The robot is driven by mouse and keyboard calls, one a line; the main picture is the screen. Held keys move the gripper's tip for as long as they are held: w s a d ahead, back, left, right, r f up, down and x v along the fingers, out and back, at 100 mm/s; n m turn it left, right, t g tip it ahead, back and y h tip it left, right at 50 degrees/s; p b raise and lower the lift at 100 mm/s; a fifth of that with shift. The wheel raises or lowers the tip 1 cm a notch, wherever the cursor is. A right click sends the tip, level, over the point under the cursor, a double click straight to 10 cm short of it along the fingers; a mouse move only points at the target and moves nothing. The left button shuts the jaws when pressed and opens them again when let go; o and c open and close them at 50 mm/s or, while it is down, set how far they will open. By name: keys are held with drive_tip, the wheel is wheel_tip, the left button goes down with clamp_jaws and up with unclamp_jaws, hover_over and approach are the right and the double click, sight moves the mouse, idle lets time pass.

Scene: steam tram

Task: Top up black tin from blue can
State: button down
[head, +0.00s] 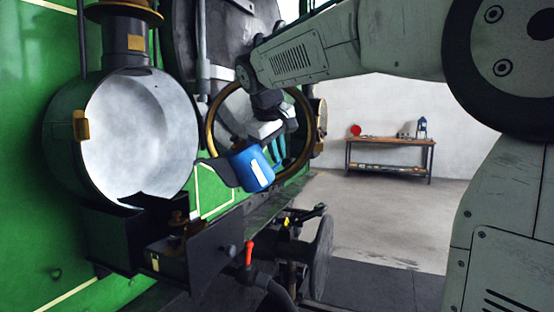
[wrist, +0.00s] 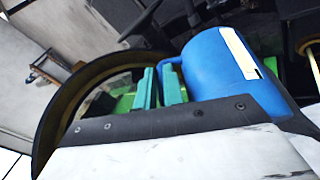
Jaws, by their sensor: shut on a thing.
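A blue can (head: 252,168) with a white label hangs in the air in front of the green engine side, tilted, with a dark spout (head: 218,172) toward the left. My gripper (head: 278,152) is shut on the can at its right side. In the wrist view the blue can (wrist: 215,70) lies beside my teal fingers (wrist: 159,90), its handle at them. A dark open box (head: 180,250) with a brass fitting sits below and left of the can; it may be the black tin, but I cannot tell for sure. Its inside is hidden, and no liquid shows.
A large lamp (head: 140,135) with a pale reflector stands left of the can. A brass-rimmed ring (head: 211,125) is behind the can. A red-handled valve (head: 249,252) and a buffer (head: 322,255) are below. A workbench (head: 390,141) stands far back, with clear floor before it.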

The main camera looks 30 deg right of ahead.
wheel_tip(320, 180, up, 7)
drive_tip(key=a+n+h, duration=0.1)
drive_tip(key=h, duration=0.3)
drive_tip(key=shift+a+f, duration=0.2)
drive_tip(key=shift+a, duration=0.2)
drive_tip(key=shift+w, duration=0.1)
idle(0.7)
drive_tip(key=shift+s+d+f+y, duration=0.25)
drive_tip(key=shift+s+f+y, duration=0.15)
drive_tip(key=shift+f, duration=0.1)
idle(0.7)
drive_tip(key=shift+d+f, duration=0.15)
drive_tip(key=shift+f, duration=0.35)
